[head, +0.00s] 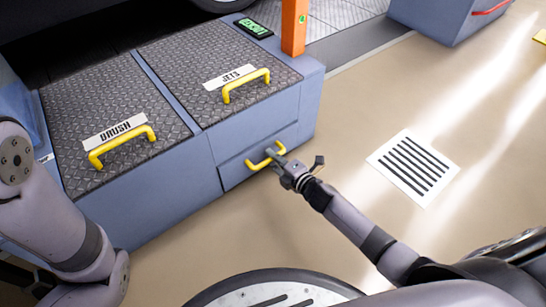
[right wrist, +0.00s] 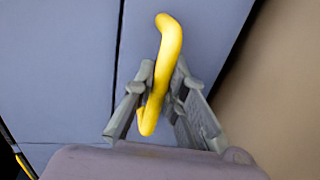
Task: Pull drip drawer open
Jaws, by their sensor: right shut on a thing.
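The drip drawer (head: 236,172) is a blue-grey front low in the side of the long cabinet, below the lid marked JETS. A thin seam runs around it and it looks flush with the cabinet. Its yellow handle (head: 268,154) is a short bar that also shows in the right wrist view (right wrist: 167,50). My right gripper (head: 279,158) is shut on the handle, with a finger on each side of the bar in the right wrist view (right wrist: 160,95). My left arm shows at the left edge of the head view, but its gripper is out of view.
Yellow handles stand on the JETS lid (head: 270,50) and the BRUSH lid (head: 75,120). An orange post (head: 294,25) rises at the cabinet's far corner. The beige floor (head: 350,120) before the drawer is clear, with a flat striped panel (head: 413,167) to the right.

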